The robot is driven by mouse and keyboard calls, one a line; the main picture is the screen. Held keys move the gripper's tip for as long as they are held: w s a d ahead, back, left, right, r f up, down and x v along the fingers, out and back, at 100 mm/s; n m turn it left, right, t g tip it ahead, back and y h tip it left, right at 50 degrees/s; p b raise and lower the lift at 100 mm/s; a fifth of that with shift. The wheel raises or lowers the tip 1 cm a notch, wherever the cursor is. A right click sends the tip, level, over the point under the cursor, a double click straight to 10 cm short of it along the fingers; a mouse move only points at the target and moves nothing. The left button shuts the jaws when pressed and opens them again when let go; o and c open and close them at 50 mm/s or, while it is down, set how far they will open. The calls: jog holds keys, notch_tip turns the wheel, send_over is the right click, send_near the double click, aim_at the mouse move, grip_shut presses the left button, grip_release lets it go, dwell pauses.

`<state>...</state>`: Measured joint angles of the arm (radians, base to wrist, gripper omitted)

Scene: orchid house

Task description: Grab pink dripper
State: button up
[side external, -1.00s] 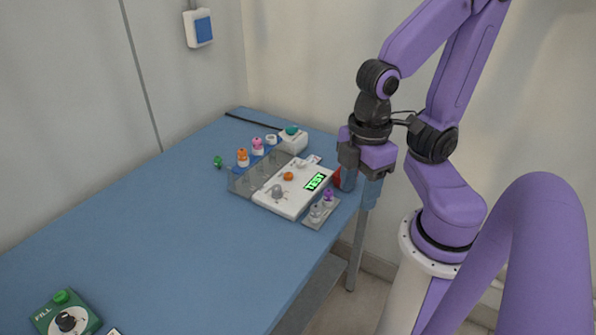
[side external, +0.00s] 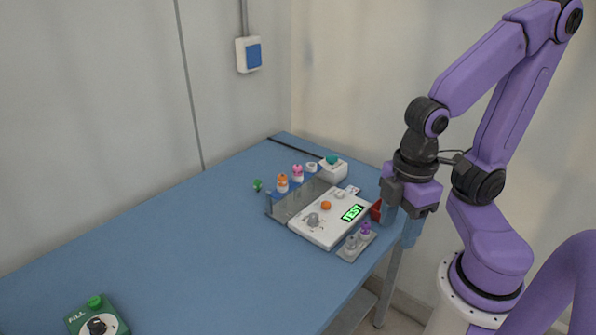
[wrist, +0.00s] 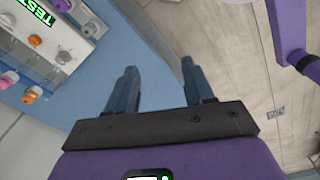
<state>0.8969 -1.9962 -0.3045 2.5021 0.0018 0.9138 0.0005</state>
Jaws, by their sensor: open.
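My gripper (side external: 402,220) is open and empty, pointing down at the table's right edge, well right of the pink dripper. In the wrist view the gripper (wrist: 160,85) has nothing between its fingers.
A white device with a green TEST display (side external: 352,213) and a clear panel (side external: 290,205) lie between gripper and rack. A grey tray (side external: 347,255) holds a purple-capped dripper (side external: 365,231). A teal-topped white box (side external: 333,170) is beside the rack. The table's left is mostly clear.

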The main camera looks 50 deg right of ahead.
dwell(0.3)
jog(key=shift+o, duration=0.6)
